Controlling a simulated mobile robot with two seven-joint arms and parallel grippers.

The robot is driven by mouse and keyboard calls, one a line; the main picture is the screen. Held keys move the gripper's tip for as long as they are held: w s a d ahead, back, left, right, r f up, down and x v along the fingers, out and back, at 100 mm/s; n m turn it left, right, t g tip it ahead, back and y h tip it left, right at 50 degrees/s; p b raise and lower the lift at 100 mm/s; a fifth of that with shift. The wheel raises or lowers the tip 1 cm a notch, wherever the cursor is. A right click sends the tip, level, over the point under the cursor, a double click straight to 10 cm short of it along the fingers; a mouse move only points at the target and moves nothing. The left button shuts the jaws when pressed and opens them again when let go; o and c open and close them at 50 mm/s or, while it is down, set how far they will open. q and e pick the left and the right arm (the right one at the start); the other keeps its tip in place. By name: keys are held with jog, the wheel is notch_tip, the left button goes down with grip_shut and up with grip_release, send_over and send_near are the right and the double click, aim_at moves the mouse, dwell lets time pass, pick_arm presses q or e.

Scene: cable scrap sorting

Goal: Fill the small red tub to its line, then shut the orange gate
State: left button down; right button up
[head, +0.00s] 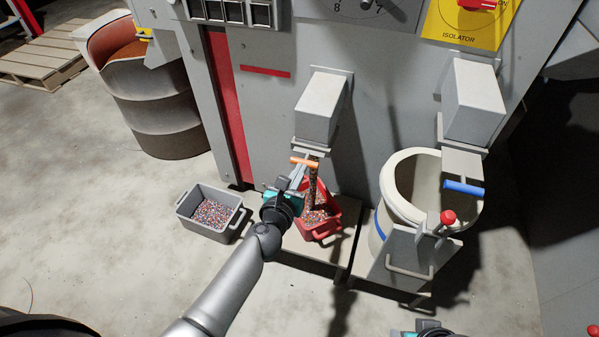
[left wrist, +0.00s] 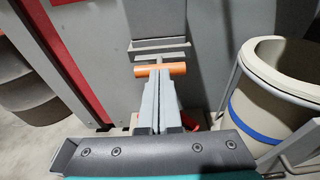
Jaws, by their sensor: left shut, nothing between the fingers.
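The small red tub (head: 328,232) stands on a low ledge under the left chute (head: 320,105). A stream of mixed granules (head: 314,188) falls from this chute into it, and granules cover its inside. Its fill line cannot be made out. The orange gate handle (head: 304,161) sticks out below the chute; it also shows in the left wrist view (left wrist: 160,70). My left gripper (head: 299,175) is shut and empty, its fingertips right at the handle; I cannot tell whether they touch. Its wrist hides part of the tub. Part of my right gripper (head: 430,331) shows at the bottom edge, its fingers not visible.
A grey bin (head: 232,228) of granules stands on the floor left of the tub. Right of it is a large cream bucket (head: 376,240) with a blue band, under a chute with a blue handle (head: 464,187). A drum (head: 158,122) stands back left.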

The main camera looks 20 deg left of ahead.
aim_at(306, 158)
pick_arm(q)
jog(key=shift+w, duration=0.2)
pick_arm(e)
jog(key=shift+r, duration=0.1)
pick_arm(q)
jog(key=shift+w+r, duration=0.2)
jog(key=shift+w, duration=0.75)
pick_arm(e)
jog(key=shift+s+r, duration=0.1)
jog(key=shift+r, duration=0.1)
pick_arm(q)
jog(key=shift+s+d, duration=0.1)
pick_arm(e)
jog(key=shift+a, duration=0.1)
